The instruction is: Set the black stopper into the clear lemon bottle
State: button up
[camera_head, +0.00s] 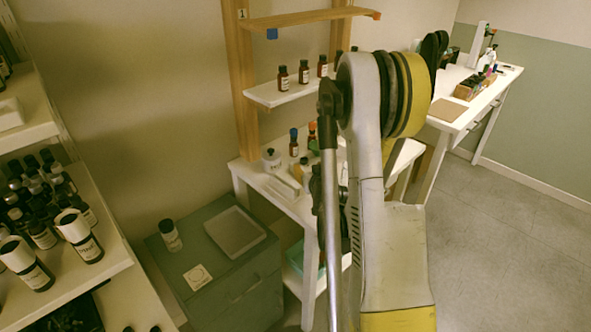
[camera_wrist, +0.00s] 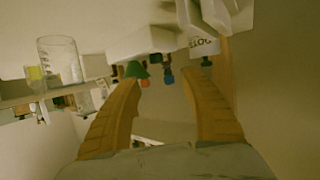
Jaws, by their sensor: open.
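My gripper (camera_wrist: 160,65) shows in the wrist view as two orange-brown fingers spread apart, with no object held between them. Small coloured tops show beyond the fingertips: a green one (camera_wrist: 137,71) by the left finger and a blue one (camera_wrist: 168,76) between the fingers. In the head view my arm hides the gripper and part of the white table (camera_head: 245,171). A pale bottle with a dark top (camera_head: 272,161) stands on that table. I cannot tell whether it is the clear lemon bottle. I cannot pick out the black stopper for certain.
A clear glass vessel (camera_wrist: 61,62) shows at the left of the wrist view. Brown bottles (camera_head: 283,78) stand on a wall shelf. A green-grey cabinet (camera_head: 240,297) holds a lone bottle (camera_head: 171,235) and a tray (camera_head: 236,231). A crowded bottle rack is at left. The right floor is clear.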

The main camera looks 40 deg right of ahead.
aim_at(304, 159)
jog(key=b+x, duration=0.1)
jog(key=x, duration=0.4)
jog(key=b+x, duration=0.2)
jog(key=x, duration=0.3)
jog(key=shift+s+d+f, duration=0.1)
jog(key=shift+s+d, duration=0.1)
jog(key=shift+d, duration=0.15)
jog(key=shift+w+d, duration=0.15)
jog(key=shift+w, duration=0.15)
jog(key=shift+c, duration=0.6)
grip_shut()
